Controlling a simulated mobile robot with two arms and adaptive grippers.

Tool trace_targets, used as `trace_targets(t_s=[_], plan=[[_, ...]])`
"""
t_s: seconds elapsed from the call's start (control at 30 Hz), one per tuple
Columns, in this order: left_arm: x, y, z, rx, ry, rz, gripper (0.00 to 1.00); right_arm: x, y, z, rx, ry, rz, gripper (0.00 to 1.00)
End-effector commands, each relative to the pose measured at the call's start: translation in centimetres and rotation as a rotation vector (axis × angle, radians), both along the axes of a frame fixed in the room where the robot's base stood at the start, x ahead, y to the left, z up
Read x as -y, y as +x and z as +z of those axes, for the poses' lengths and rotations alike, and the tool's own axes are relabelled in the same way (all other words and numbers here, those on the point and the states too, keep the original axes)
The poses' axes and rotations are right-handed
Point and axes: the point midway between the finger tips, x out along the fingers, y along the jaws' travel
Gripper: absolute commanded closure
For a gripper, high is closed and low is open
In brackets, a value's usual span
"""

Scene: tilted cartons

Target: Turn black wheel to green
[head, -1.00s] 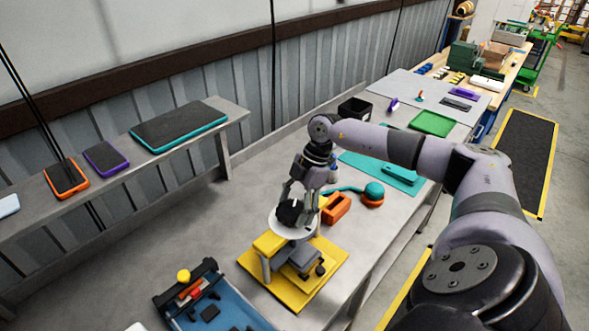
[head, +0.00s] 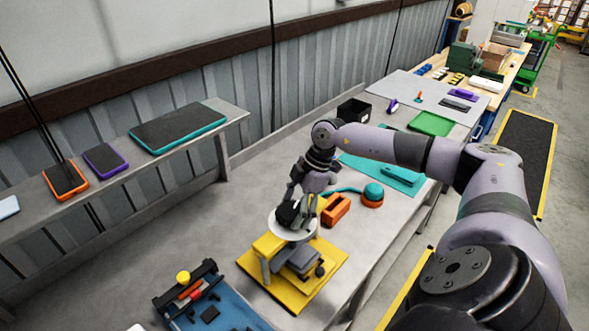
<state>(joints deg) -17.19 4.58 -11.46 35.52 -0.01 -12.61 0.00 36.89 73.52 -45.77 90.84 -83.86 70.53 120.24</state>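The black wheel (head: 288,215) sits on a round white dial (head: 291,232), on a yellow stand with grey parts (head: 298,258). The stand is on a yellow base plate (head: 318,286) on the bench. My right gripper (head: 297,207) is down at the wheel, its fingers beside and partly over it. I cannot tell whether they are clamped on it. The gripper hides part of the wheel and dial, and I cannot make out a green mark on the dial. My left gripper is not in view.
An orange block (head: 335,209) and a teal-topped round button (head: 372,195) lie close right of the gripper. A blue tray (head: 232,308) with small parts stands at the front left. A shelf (head: 160,150) runs along the wall. The bench left of the stand is clear.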

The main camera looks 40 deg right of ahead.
Motion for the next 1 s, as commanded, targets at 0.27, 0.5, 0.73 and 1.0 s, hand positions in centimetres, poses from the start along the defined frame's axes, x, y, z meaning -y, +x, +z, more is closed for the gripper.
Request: trace_targets(t_s=[0.27, 0.5, 0.73, 1.0], plan=[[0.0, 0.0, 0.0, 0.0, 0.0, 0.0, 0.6, 0.0, 0.0, 0.0, 0.0, 0.0, 0.0, 0.09], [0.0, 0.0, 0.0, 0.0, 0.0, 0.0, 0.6, 0.0, 0.0, 0.0, 0.001, 0.001, 0.001, 0.09], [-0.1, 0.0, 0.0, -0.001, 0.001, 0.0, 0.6, 0.6, -0.1, 1.4, 0.004, -0.002, -0.001, 0.09], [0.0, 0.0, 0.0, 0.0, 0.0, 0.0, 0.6, 2.6, -0.9, 6.7, 0.005, -0.002, -0.002, 0.09]])
